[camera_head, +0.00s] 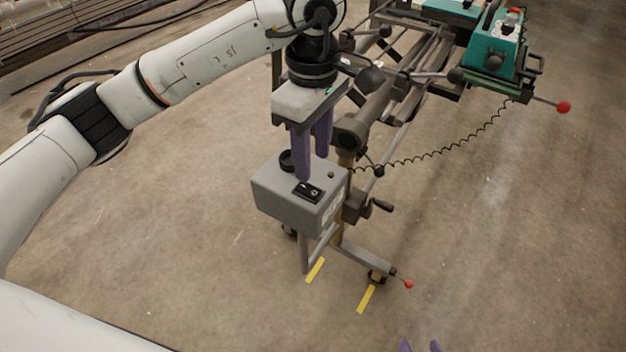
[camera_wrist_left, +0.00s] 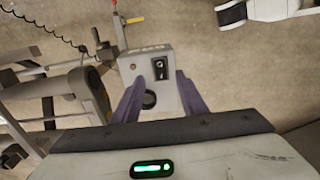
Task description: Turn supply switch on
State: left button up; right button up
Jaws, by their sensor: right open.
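The grey supply box (camera_head: 285,208) stands on the machine's frame. A black switch (camera_head: 309,192) is set in a dark plate on its top face. The switch also shows in the left wrist view (camera_wrist_left: 160,69), between and beyond my fingertips. My left gripper (camera_head: 309,168) points down over the box, its purple fingers apart and empty. In the head view one fingertip overlaps the back edge of the switch plate; I cannot tell whether it touches. The switch's position is too small to read. My right gripper (camera_head: 422,346) shows only two separated purple fingertips at the bottom edge.
A round black knob (camera_wrist_left: 149,99) sits on the box top beside the switch. The metal machine frame (camera_head: 400,80) stands behind and to the right, with a teal unit (camera_head: 493,50) and a coiled cable (camera_head: 450,151). The concrete floor in front is clear apart from yellow tape (camera_head: 316,270).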

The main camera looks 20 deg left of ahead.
aim_at(311, 191)
pick_arm(q)
notch_tip(311, 191, down, 8)
jog(key=shift+r, duration=0.25)
grip_shut()
jog(key=shift+w+a+f+h+b, duration=0.1)
jog(key=shift+a+f+h+b, duration=0.2)
jog(key=shift+h+b, duration=0.75)
jog(key=shift+a+r+g+h+b, duration=0.2)
jog(key=shift+g+h+b, duration=0.2)
jog(key=shift+b, duration=0.5)
jog(key=shift+d+r, duration=0.1)
jog(key=shift+r, duration=0.15)
grip_release()
